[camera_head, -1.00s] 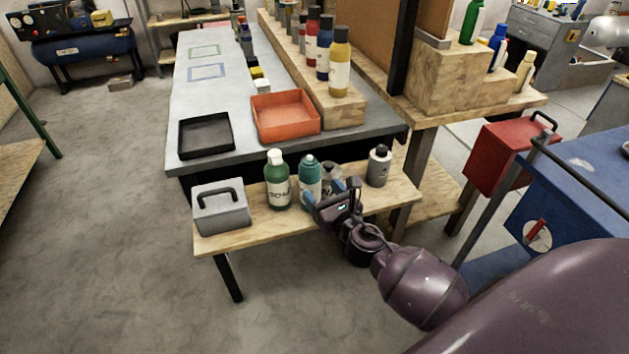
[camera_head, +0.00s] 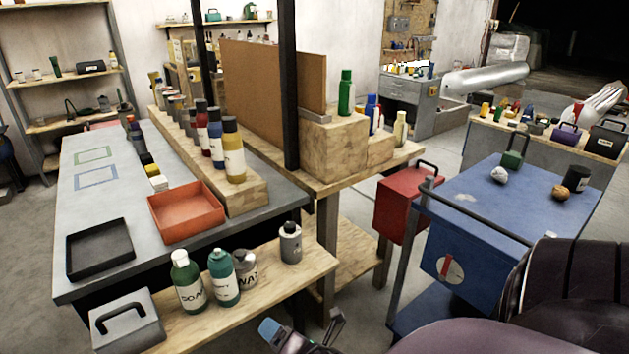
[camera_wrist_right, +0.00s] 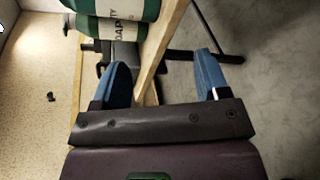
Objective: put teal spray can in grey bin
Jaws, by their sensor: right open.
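The teal spray can (camera_head: 223,277) stands upright on the low wooden shelf, between a green soap bottle (camera_head: 188,282) and a grey can (camera_head: 246,268). My right gripper (camera_head: 303,326) is at the bottom of the head view, in front of the shelf and apart from the can. In the right wrist view its two blue fingers (camera_wrist_right: 162,75) are spread with nothing between them. Green bottle bodies show at the top of that view, beyond the fingers. I see no clear grey bin. My left gripper is not in view.
A grey lidded box with a handle (camera_head: 126,322) sits at the shelf's left end. Another grey can (camera_head: 290,243) stands towards its right end. A black tray (camera_head: 99,248) and an orange bin (camera_head: 186,212) lie on the table behind. A blue cart (camera_head: 500,225) stands right.

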